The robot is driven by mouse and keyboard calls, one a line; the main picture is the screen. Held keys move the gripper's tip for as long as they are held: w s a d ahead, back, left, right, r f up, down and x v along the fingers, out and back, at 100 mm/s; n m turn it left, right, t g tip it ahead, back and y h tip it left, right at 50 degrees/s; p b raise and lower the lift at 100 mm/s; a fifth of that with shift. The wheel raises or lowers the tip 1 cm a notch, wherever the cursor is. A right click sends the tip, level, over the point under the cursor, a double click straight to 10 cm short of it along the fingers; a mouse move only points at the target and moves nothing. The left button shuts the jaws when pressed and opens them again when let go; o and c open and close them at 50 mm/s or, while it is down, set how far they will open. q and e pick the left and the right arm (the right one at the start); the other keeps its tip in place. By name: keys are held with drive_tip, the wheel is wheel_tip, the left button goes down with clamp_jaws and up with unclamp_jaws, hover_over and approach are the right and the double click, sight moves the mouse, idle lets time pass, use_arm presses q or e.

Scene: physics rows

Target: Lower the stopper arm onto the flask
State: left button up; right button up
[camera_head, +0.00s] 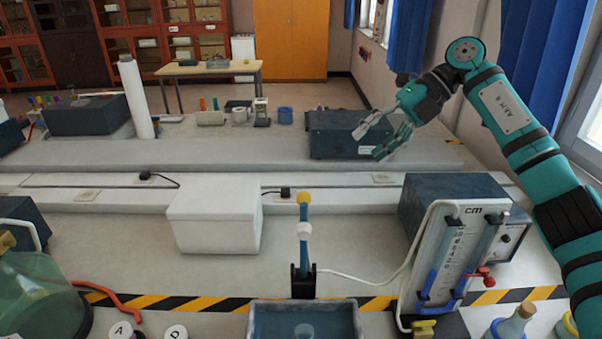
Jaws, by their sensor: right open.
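A blue upright rod (304,222) with a yellow tip and a white collar stands in a black bracket (303,280) at the front middle; it looks like the stopper arm, raised. Just in front of it, a grey-blue tray (262,320) is cut by the lower edge. A clear round shape (304,331) in the tray may be the flask's top; most of it is out of frame. My right gripper (368,146) is open and empty, high above the bench at the right, well behind and apart from the rod. My left gripper is out of view.
A manometer (452,255) with a dark box stands at right, its white tube running to the bracket. A white block (214,214) lies left of the rod. A green glass jar (40,295) is at left, small flasks (512,324) at lower right. The bench between rod and manometer is mostly clear.

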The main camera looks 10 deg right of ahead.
drive_tip(key=shift+w+p+x, duration=0.2)
drive_tip(key=shift+p+x, duration=2.35)
drive_tip(key=shift+x, duration=6.1)
drive_tip(key=shift+r, duration=0.1)
clamp_jaws()
